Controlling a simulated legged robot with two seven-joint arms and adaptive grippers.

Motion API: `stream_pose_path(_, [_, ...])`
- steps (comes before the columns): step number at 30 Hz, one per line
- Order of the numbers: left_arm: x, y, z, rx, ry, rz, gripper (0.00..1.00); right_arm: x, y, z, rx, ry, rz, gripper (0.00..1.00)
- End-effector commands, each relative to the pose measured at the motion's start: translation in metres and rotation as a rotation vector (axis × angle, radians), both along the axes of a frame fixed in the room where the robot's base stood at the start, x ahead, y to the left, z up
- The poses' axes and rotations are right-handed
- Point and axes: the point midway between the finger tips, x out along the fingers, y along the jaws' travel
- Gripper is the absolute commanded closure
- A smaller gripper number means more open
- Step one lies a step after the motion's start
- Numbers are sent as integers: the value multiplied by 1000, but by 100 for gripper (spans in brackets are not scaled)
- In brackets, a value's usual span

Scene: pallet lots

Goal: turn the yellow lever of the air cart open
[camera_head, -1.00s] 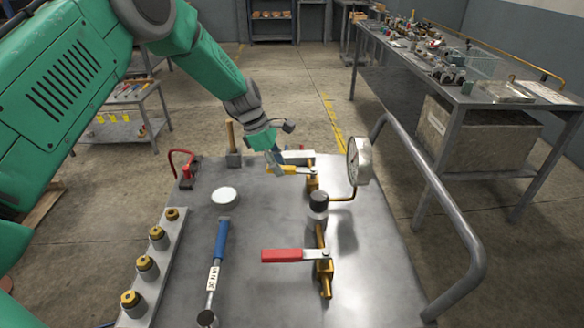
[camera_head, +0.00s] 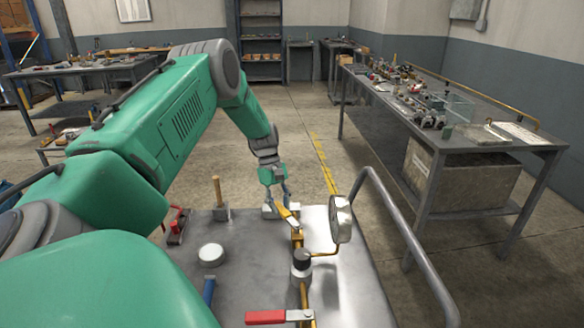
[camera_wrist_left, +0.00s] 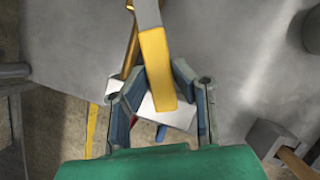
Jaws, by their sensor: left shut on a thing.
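The yellow lever (camera_head: 285,212) sits on the brass valve pipe (camera_head: 297,240) at the far side of the air cart (camera_head: 345,295). It slants away from the valve, back and to the left. My left gripper (camera_head: 275,199) reaches down at the lever's free end and is shut on it. In the left wrist view the yellow sleeve (camera_wrist_left: 157,68) lies between the two fingers (camera_wrist_left: 158,92), its end towards the palm. The fingertips partly hide the lever in the head view. My right gripper is not in view.
A round gauge (camera_head: 340,220) stands just right of the valve. A red lever (camera_head: 266,317) is on the near pipe. A wooden-handled tool (camera_head: 217,192) stands left of my gripper. The cart's grey handrail (camera_head: 410,240) runs along the right. A workbench (camera_head: 460,135) stands beyond it.

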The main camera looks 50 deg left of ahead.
Motion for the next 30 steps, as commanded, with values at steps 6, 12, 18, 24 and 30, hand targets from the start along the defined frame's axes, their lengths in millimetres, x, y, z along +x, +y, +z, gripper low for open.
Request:
stream_pose_path(6, [21,0,-4,11,-7,-196,100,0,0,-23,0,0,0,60])
stream_pose_path(12, [34,-5,-2,10,-8,-345,100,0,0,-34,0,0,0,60])
stream_pose_path(18, [42,-10,-1,10,-8,-449,100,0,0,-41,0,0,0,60])
stream_pose_path(24, [47,-13,1,10,-9,-504,100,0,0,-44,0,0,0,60])
stream_pose_path(30, [49,-14,2,10,-10,-525,100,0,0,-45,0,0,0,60])
